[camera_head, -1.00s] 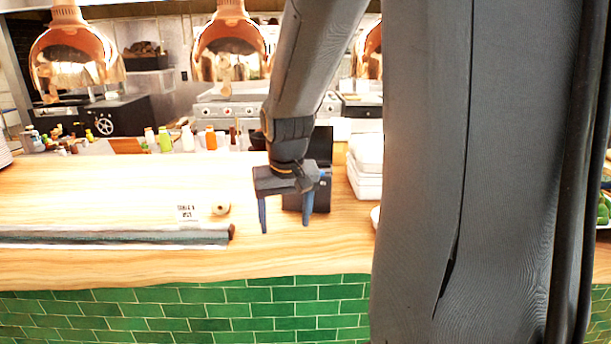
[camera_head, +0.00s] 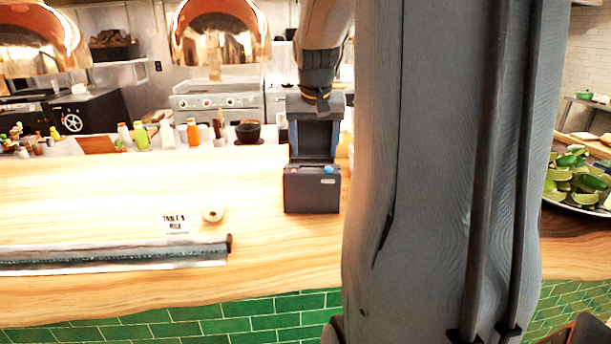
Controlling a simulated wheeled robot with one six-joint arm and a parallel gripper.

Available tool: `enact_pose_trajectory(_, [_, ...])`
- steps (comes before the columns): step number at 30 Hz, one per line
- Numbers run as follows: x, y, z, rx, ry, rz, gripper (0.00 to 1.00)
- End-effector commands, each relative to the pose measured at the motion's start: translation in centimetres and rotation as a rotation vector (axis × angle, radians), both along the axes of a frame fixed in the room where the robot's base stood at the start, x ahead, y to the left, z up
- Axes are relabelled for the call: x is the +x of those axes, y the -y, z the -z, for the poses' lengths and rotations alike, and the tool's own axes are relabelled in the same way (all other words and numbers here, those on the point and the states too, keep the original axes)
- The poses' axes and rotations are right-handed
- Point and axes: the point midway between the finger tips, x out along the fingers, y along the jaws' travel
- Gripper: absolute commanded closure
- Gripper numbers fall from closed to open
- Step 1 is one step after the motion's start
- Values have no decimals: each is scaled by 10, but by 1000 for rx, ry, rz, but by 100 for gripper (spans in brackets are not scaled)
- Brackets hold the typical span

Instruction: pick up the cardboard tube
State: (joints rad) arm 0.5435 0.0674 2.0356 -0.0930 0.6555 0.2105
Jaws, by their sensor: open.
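A small cream roll (camera_head: 213,214) with a dark centre sits on the wooden counter at left centre, behind a long dark grey and silver roll (camera_head: 120,256) with a brown end. Neither is plainly labelled as the cardboard tube, so I cannot tell which one it is. My gripper (camera_head: 315,140) is up and to the right of both, apart from them. It is open and points down, in line with a dark box-shaped device. Its fingertips blend with that device, and I see nothing held.
The dark device (camera_head: 312,190) stands right of the cream roll. A table card (camera_head: 175,224) stands left of that roll. Bottles (camera_head: 193,132) and a dark bowl (camera_head: 248,132) line the back edge. A plate of limes (camera_head: 580,201) is at the right. The counter's left middle is clear.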

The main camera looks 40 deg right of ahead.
Motion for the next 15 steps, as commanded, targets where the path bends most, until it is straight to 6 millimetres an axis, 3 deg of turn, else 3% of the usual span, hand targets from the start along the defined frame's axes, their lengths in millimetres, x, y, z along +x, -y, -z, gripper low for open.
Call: enact_pose_trajectory(15, [4,4,13,-2,3,9,33])
